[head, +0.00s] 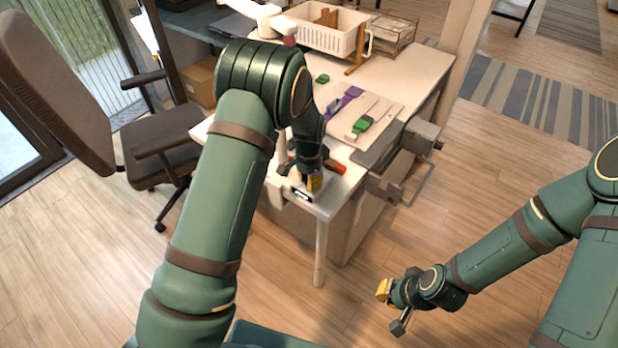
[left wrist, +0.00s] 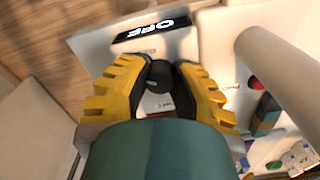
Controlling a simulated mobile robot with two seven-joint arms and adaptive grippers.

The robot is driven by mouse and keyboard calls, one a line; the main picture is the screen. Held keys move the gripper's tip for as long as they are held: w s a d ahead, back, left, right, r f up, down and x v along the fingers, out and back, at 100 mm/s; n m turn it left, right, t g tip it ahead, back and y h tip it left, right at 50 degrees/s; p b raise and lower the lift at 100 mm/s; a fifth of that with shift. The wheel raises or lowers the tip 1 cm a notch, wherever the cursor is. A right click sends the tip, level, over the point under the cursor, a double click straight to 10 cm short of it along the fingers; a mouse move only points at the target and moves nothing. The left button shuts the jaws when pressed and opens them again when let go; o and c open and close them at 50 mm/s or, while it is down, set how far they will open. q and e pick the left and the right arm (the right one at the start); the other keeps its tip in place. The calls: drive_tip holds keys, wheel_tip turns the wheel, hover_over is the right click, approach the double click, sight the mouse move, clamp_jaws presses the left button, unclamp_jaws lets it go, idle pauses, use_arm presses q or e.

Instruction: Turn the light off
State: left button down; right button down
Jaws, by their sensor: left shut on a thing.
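A light base (head: 278,193) stands at the near corner of the white table. It has a black label (left wrist: 152,30) reading OFF, and the label also shows in the head view (head: 301,194). My left gripper (left wrist: 160,80) has its yellow-and-black fingers shut on a dark round knob (left wrist: 159,73) beside the label. In the head view my left gripper (head: 314,182) is low over the table corner, and the knob is hidden there. My right gripper (head: 392,307) is out over the floor, away from the table, with its fingers apart and nothing between them.
A pale post (left wrist: 282,62) rises close beside my left gripper. A red-orange tool (head: 334,166) lies just behind it. A board (head: 371,116) with purple and green pieces and a white basket (head: 325,37) are farther back. A grey vise (head: 410,143) is at the right edge.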

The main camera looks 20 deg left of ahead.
use_arm(q)
drive_tip(key=n+p, duration=0.1)
drive_tip(key=n, duration=0.5)
drive_tip(key=shift+n, duration=0.3)
drive_tip(key=n+p, duration=0.1)
drive_tip(key=n, duration=0.5)
drive_tip(key=n+p, duration=0.1)
drive_tip(key=n, duration=0.5)
drive_tip(key=shift+n, duration=0.3)
drive_tip(key=n+p, duration=0.1)
drive_tip(key=n, duration=0.4)
drive_tip(key=shift+n+p, duration=0.3)
drive_tip(key=shift+p, duration=0.1)
use_arm(e)
drive_tip(key=shift+t, duration=0.3)
drive_tip(key=r, duration=0.1)
drive_tip(key=w+r, duration=0.1)
drive_tip(key=r, duration=0.2)
drive_tip(key=shift+w+d+r, duration=0.15)
drive_tip(key=shift+w+r, duration=0.15)
drive_tip(key=shift+r, duration=0.1)
use_arm(q)
drive_tip(key=c, duration=0.7)
unclamp_jaws()
drive_tip(key=shift+c, duration=0.2)
